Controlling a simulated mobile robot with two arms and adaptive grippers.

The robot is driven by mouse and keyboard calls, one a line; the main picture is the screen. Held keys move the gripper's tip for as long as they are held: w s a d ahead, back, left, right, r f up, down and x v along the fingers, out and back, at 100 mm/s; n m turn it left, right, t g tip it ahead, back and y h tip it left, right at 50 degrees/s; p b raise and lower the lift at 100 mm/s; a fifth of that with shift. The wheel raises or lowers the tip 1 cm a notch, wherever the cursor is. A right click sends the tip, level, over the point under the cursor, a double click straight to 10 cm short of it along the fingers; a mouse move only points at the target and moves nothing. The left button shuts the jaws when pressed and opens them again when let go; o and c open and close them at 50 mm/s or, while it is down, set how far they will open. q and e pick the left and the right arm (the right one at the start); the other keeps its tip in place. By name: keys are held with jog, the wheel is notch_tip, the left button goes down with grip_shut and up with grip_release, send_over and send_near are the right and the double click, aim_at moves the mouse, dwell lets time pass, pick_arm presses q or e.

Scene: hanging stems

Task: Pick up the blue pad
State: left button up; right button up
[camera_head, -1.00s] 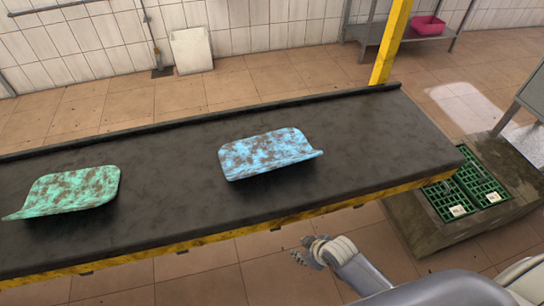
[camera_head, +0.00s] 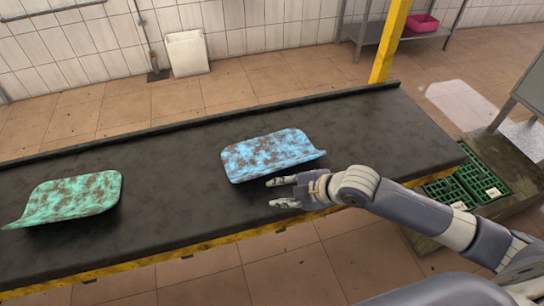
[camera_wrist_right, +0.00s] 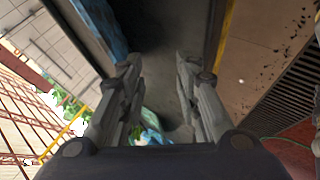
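The blue pad (camera_head: 268,154) is a curved sheet with brown blotches. It lies on the dark conveyor belt (camera_head: 180,200), its right edge curled up. My right gripper (camera_head: 276,192) is open and empty just in front of the pad's near edge, over the belt's front side, apart from the pad as far as I can see. In the right wrist view, the two fingers (camera_wrist_right: 158,75) are spread with belt between them, and a blue edge (camera_wrist_right: 98,25) shows at the upper left. My left gripper is not in view.
A green blotched pad (camera_head: 72,197) lies further left on the belt. A yellow post (camera_head: 390,45) stands behind the belt. Green crates (camera_head: 470,180) sit on a low platform at the right. The belt right of the blue pad is clear.

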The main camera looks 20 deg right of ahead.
jog(key=n, duration=0.2)
send_near(272, 166)
jog(key=s, duration=0.2)
jog(key=shift+t, duration=0.4)
jog(key=x, duration=0.5)
jog(key=shift+w+d+f, duration=0.1)
jog(key=shift+w+f, duration=0.15)
jog(key=shift+w, duration=0.1)
jog(key=shift+w+a+f+p, duration=0.25)
jog(key=shift+w+a+p, duration=0.05)
jog(key=shift+p, duration=0.1)
jog(key=x, duration=0.4)
jog(key=shift+w+a+p, duration=0.1)
jog(key=shift+a+p, duration=0.05)
jog(key=shift+p, duration=0.2)
grip_shut()
